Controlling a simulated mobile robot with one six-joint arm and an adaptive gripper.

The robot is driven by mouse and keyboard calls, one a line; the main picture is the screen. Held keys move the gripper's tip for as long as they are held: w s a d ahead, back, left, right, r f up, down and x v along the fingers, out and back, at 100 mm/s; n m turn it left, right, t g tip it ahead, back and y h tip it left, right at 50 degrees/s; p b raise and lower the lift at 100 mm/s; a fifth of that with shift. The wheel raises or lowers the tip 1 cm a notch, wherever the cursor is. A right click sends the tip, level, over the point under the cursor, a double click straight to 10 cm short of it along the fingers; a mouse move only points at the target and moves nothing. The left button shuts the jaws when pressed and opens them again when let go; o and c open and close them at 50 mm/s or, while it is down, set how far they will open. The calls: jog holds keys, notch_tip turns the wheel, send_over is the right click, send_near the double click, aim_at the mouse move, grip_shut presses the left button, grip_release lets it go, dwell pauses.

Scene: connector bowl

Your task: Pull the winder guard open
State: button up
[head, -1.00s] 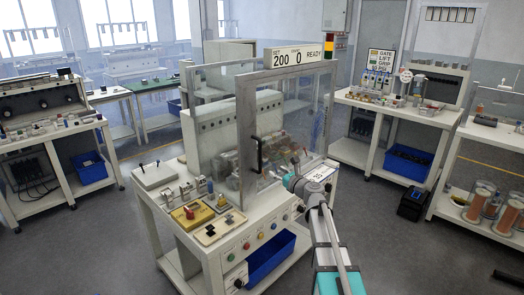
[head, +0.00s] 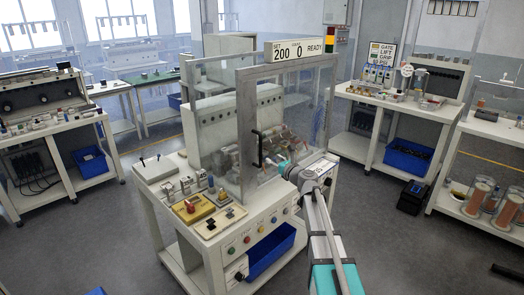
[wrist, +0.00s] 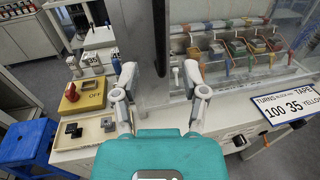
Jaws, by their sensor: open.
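The winder guard is a clear panel with a grey metal frame (head: 246,130), standing across the front of the winding machine. A black upright handle (head: 258,150) is fixed near its left edge. My gripper (head: 281,164) is just right of the handle in the head view. In the wrist view the open fingers (wrist: 160,76) are spread left and right of the handle's lower part (wrist: 160,38). I see no finger pressed on the handle, and cannot tell how deep it sits between them. Coils and coloured parts show behind the clear panel in the wrist view.
A yellow OFF switch box (wrist: 82,96) and a small tray (wrist: 90,132) sit on the bench left of my gripper. A sign (wrist: 290,106) is at right. A blue bin (head: 270,252) is under the bench. Open floor lies in front.

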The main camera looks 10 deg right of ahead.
aim_at(261, 150)
jog(key=x, duration=1)
jog(key=shift+w, duration=0.15)
grip_shut()
jog(key=shift+d, duration=0.15)
